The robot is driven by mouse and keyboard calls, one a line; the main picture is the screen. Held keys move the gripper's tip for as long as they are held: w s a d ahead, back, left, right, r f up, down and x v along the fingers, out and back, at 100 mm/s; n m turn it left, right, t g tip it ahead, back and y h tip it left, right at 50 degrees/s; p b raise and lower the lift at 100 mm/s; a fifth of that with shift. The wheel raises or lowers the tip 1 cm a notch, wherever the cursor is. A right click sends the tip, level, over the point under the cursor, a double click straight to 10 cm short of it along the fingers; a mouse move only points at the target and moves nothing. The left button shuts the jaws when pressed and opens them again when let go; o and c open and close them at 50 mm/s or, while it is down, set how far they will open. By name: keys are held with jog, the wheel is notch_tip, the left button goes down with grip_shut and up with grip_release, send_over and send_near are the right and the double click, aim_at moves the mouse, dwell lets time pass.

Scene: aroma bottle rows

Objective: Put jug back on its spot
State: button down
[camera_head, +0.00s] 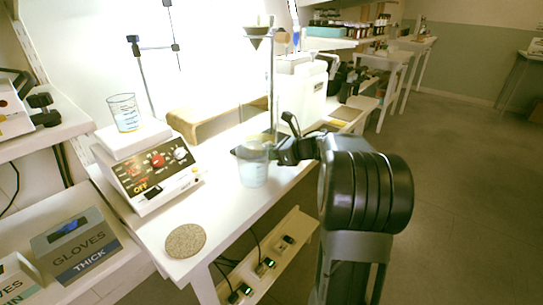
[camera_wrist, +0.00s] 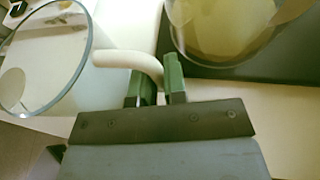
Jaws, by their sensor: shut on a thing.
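The jug (camera_head: 253,172) is translucent with a bluish lower part and looks upright over the white bench. My gripper (camera_head: 280,150) is at its right side. In the wrist view, my gripper's green fingertips (camera_wrist: 158,88) are shut on the jug's pale curved handle (camera_wrist: 118,60). The jug's round rim (camera_wrist: 84,55) fills the left of that view. I cannot tell whether the jug's base touches the bench. A round, speckled cork-like mat (camera_head: 185,241) lies bare on the bench's near end, left of and nearer than the jug.
A metal stand (camera_head: 272,85) rises behind the jug. A round yellowish vessel (camera_wrist: 235,35) is right of my fingers. The bench between jug and mat looks clear.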

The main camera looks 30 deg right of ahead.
jog(key=shift+f, duration=0.2)
jog(key=shift+f, duration=0.1)
jog(key=c, duration=1.2)
grip_release()
jog(key=shift+o, duration=0.2)
